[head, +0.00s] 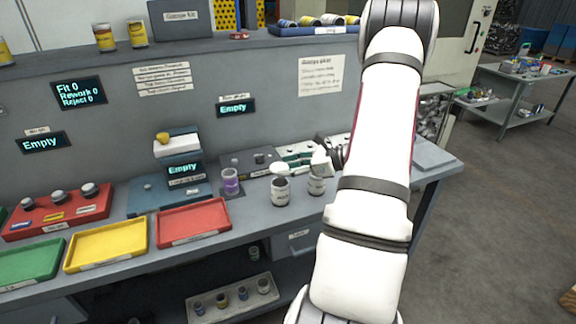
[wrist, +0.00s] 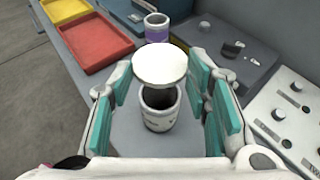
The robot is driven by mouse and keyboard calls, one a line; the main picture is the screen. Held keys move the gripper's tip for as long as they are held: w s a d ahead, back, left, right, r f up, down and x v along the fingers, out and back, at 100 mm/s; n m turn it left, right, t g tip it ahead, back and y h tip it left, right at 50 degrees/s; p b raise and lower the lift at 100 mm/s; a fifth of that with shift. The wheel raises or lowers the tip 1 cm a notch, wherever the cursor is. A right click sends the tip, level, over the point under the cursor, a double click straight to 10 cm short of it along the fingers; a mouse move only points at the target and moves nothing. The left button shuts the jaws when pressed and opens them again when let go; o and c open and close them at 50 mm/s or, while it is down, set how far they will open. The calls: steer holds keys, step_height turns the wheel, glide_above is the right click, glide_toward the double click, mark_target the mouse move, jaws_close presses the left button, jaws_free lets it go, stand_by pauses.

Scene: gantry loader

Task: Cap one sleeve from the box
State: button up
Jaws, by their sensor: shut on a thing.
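My gripper (wrist: 160,78) is shut on a white round disc (wrist: 159,63), which looks like a cap. The disc sits between the teal-padded fingers and shows in the head view (head: 279,169) as a pale shape. Just beneath and nearer in the wrist view stands an upright grey-white cylinder (wrist: 160,118) with a dark open top, perhaps the sleeve. It also stands on the bench in the head view (head: 280,193). The disc covers part of its far rim; contact between them is unclear. A similar cylinder (head: 316,185) stands to its right, by my gripper.
A purple-banded cylinder (head: 230,181) stands left of the open one. Red (head: 192,223) and yellow (head: 106,244) trays line the bench front. A dark control box (head: 248,163) and a panel with knobs (wrist: 285,115) stand behind. A labelled grey box (head: 181,17) sits on the upper ledge.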

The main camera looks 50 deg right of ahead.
steer(key=shift+f+b, duration=1.15)
steer(key=shift+f, duration=1.2)
steer(key=shift+f, duration=0.1)
steer(key=o, duration=0.9)
steer(key=shift+s+d, duration=0.1)
steer(key=shift+s, duration=0.05)
steer(key=v, duration=1.1)
steer(key=shift+s, duration=0.35)
steer(key=shift+d, duration=0.1)
